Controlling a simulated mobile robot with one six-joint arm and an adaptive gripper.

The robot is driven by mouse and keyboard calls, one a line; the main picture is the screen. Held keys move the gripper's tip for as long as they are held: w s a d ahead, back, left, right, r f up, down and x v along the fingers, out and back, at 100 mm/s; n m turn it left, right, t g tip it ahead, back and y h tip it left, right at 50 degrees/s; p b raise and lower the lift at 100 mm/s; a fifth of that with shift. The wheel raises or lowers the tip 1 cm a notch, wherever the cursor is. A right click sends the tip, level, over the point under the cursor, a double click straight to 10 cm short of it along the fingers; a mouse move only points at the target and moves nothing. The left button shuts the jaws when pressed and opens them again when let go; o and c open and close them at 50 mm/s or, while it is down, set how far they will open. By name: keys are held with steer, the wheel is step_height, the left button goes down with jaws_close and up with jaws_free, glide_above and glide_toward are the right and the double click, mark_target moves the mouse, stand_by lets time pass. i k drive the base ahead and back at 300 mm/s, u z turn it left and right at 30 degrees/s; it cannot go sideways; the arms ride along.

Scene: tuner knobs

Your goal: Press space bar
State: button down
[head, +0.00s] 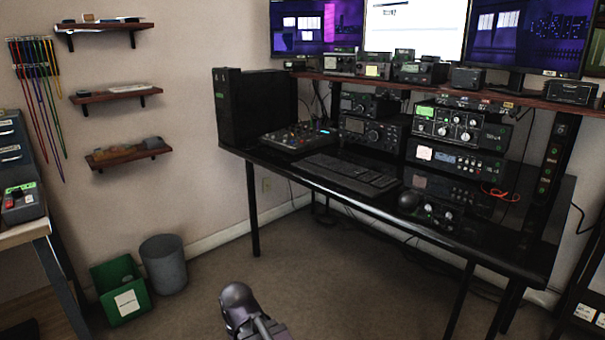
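A black keyboard (345,173) lies on the black desk (285,162), near its front edge. Its space bar is too small and dark to make out from here. Part of my arm (242,310) rises from the bottom edge of the head view, in front of the desk and well apart from the keyboard. My gripper's fingers do not show, so I cannot see whether it is open or shut.
Radio units (457,125) with knobs stand right of and behind the keyboard. A mixer-like panel (298,139) sits left of it. A dark round object (408,201) lies to its right. Monitors (415,27) stand above. A green bin (122,290) and grey bin (164,264) stand left. Floor before the desk is clear.

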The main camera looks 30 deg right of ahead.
mark_target(316, 164)
steer(key=u, duration=0.3)
steer(key=k, duration=0.65)
steer(key=u, duration=0.55)
steer(key=i, duration=1.9)
steer(key=z, duration=1.35)
steer(key=i, duration=0.85)
steer(key=z, duration=0.4)
